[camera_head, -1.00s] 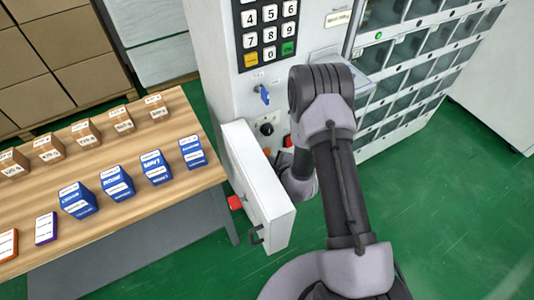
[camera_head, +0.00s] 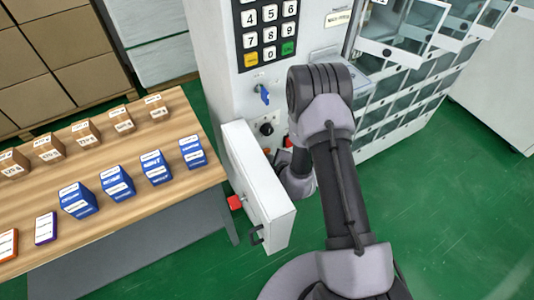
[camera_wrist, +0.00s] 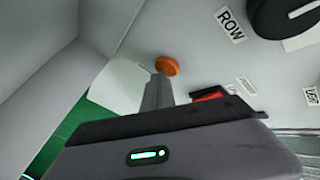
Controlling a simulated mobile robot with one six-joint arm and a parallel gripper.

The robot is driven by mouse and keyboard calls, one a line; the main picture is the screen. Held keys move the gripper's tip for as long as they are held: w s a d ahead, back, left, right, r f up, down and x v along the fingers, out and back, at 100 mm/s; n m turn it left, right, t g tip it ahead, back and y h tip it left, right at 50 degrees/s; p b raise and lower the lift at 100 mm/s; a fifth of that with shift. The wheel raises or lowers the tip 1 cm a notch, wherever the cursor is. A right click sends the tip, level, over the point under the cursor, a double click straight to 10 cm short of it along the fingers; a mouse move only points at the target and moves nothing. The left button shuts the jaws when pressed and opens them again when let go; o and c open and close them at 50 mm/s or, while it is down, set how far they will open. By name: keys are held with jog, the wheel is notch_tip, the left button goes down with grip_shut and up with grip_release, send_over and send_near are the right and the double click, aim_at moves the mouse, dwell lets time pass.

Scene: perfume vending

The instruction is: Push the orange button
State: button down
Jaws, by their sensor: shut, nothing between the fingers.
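The orange button (camera_wrist: 167,65) is a small round knob on the pale panel in the wrist view. My gripper (camera_wrist: 159,78) is shut and empty, with its fingertips at the lower edge of the button. They overlap it in the picture and appear to touch it, but I cannot tell how far the button is pressed. In the head view the fingers and the button are hidden behind my wrist and the open white panel door (camera_head: 268,200).
A black knob (camera_wrist: 285,15) and a red switch (camera_wrist: 208,94) are near the button. Above are a blue key (camera_head: 264,95) and a keypad (camera_head: 268,30). Several compartment doors (camera_head: 400,45) stand open at upper right. A wooden table (camera_head: 110,165) with boxes is at left.

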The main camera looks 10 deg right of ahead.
jog(key=shift+s+d, duration=0.25)
jog(key=shift+s, duration=0.55)
jog(key=s, duration=0.1)
jog(key=s+d, duration=0.1)
jog(key=s, duration=0.2)
jog(key=shift+s+d+b, duration=0.3)
jog(key=shift+s+b, duration=0.05)
jog(key=shift+b, duration=0.05)
dwell(1.1)
